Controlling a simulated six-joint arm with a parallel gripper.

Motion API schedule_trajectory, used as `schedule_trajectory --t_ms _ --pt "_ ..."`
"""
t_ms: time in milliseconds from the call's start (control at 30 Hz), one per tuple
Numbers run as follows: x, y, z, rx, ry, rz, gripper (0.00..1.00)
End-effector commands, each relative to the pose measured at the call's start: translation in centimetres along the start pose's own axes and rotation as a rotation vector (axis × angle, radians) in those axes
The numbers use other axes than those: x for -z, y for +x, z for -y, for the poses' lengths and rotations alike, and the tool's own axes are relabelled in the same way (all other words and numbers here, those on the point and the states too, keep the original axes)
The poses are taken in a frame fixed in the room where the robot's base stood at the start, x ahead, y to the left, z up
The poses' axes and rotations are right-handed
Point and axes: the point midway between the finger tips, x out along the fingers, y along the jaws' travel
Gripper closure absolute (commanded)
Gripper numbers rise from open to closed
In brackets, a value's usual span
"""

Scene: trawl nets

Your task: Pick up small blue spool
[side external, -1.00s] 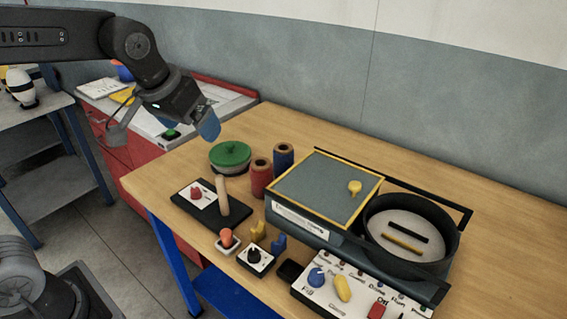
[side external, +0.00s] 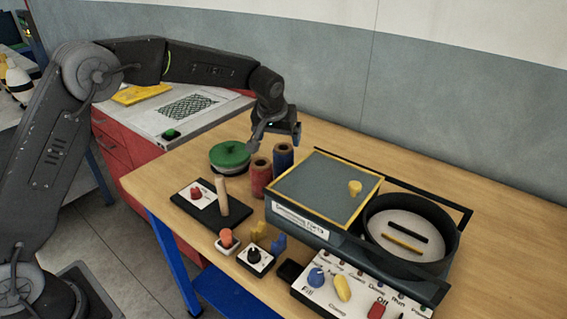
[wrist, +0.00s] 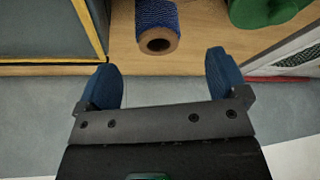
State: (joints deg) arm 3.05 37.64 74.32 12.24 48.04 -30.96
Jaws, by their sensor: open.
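The small blue spool (side external: 284,156) stands on the wooden table, just behind and right of the red spool (side external: 261,178). In the wrist view the blue spool (wrist: 157,18) shows its brown core end at the top centre, beyond the fingertips. My gripper (side external: 278,136) is above and close to the blue spool, partly hidden by its own wrist in the side view. In the wrist view my gripper (wrist: 163,68) has its two blue finger pads wide apart with nothing between them. The spool lies roughly in line with the gap.
A green-lidded round container (side external: 230,155) stands left of the spools. A yellow-edged box (side external: 325,190) stands close on the right, with a black round tray (side external: 410,228) beyond. The wall (side external: 420,100) is behind. Bare table (side external: 335,140) lies behind the box.

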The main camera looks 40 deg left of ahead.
Motion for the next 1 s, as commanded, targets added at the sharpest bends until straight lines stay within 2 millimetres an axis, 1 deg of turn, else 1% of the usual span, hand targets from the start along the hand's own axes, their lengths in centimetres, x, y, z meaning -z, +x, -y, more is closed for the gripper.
schedule_trajectory --t_ms 33,100,200,367,433,600,700,800,1000 --pt "-0.1 1.1 0.1 0.002 0.0 0.003 0.08" --pt "0.0 2.3 0.0 0.001 0.0 0.002 0.08" --pt "0.0 3.5 0.0 0.001 0.0 0.002 0.08" --pt "0.0 4.4 0.0 0.0 0.001 0.0 0.08" --pt "0.0 5.0 -0.1 0.0 0.001 0.001 0.08" --pt "0.1 7.6 -0.4 0.001 0.001 0.001 0.08" --pt "0.1 8.8 -0.4 0.001 0.001 -0.001 0.08" --pt "0.1 9.3 -0.4 0.001 0.001 -0.001 0.08" --pt "0.1 9.3 -0.4 0.001 0.0 -0.002 0.08"
